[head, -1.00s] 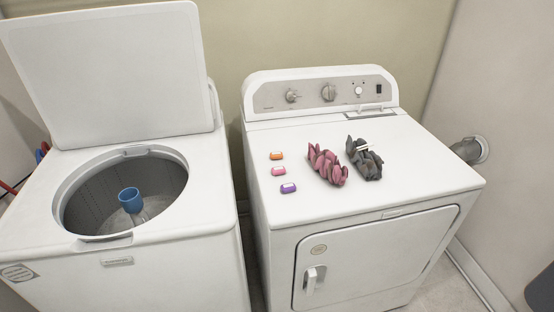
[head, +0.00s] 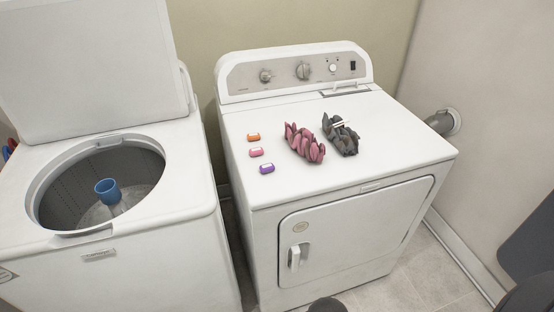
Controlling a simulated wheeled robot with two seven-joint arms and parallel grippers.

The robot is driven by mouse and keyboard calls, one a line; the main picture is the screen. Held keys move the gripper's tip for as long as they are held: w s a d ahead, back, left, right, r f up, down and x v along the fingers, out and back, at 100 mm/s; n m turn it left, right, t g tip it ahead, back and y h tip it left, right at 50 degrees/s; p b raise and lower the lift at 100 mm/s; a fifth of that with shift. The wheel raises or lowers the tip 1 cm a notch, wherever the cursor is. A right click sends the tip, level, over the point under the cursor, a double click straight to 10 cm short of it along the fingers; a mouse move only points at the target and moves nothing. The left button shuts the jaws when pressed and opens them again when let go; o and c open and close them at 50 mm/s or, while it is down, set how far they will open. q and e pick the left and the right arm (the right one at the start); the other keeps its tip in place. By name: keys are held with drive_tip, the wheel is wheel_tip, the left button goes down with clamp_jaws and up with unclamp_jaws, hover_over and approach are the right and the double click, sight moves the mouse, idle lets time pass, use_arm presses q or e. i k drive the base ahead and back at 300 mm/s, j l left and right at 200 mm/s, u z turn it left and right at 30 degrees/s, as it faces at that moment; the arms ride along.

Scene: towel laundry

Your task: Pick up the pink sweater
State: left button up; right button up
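The pink sweater (head: 304,143) lies crumpled on the white top of the dryer (head: 400,150), near its middle. A dark grey crumpled garment (head: 341,134) lies just to its right, very close to it. Neither of my grippers can be made out in the head view. Dark parts show at the bottom edge and at the lower right, too cut off to tell a gripper. Nothing touches or covers the pink sweater.
Three small pods, orange (head: 254,137), pink (head: 256,152) and purple (head: 267,169), lie left of the sweater. The washer (head: 185,215) stands at left with its lid (head: 90,75) raised and its drum open. The dryer door (head: 350,232) is shut.

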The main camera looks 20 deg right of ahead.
sight(302, 140)
drive_tip(key=j, duration=0.45)
drive_tip(key=k+j+z, duration=0.1)
drive_tip(key=j, duration=0.35)
drive_tip(key=k+j, duration=0.1)
drive_tip(key=j, duration=0.35)
